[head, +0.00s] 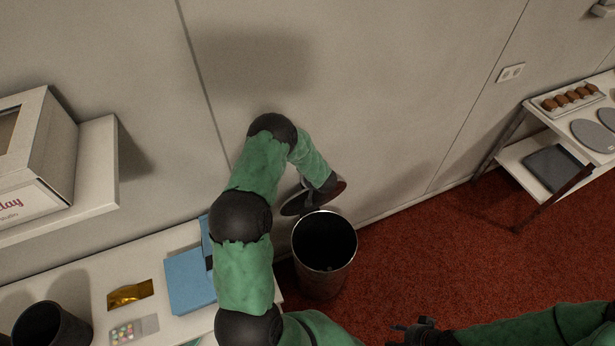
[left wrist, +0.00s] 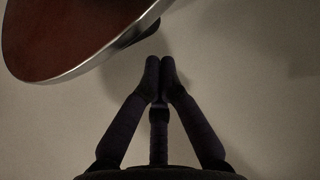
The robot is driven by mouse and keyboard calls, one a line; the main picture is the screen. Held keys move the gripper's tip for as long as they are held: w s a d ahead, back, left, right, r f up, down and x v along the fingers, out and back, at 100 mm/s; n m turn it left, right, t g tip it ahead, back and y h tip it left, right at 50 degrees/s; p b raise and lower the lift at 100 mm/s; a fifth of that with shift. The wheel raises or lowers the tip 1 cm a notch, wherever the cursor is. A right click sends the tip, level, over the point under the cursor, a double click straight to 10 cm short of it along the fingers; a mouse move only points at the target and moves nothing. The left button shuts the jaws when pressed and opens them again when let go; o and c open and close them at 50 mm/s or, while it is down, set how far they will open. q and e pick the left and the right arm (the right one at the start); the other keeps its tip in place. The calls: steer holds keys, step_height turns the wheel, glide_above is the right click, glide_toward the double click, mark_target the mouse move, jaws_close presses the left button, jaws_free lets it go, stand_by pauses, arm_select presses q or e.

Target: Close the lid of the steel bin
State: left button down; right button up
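The steel bin (head: 322,284) stands on the red floor by the wall, its dark mouth uncovered. Its round lid (head: 292,207) is raised on the wall side of the bin, partly hidden by my left arm. The lid also fills the upper left of the left wrist view (left wrist: 70,40), with a reddish-brown face and a shiny rim. My left gripper (head: 309,204) is at the lid. In the left wrist view its fingertips (left wrist: 160,75) are together with nothing between them, just below the lid's rim; contact is unclear. My right gripper (head: 415,331) is low at the bottom edge, its fingers unclear.
A counter at left holds a blue box (head: 188,283), a gold packet (head: 130,294), a small tray of sweets (head: 148,325) and a dark pot (head: 50,325). A wall shelf (head: 95,190) carries a cake box. A rack (head: 530,165) stands at right. Floor right of the bin is clear.

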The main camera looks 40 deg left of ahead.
arm_select(q)
steer(key=shift+x, duration=1.95)
steer(key=shift+d, duration=0.1)
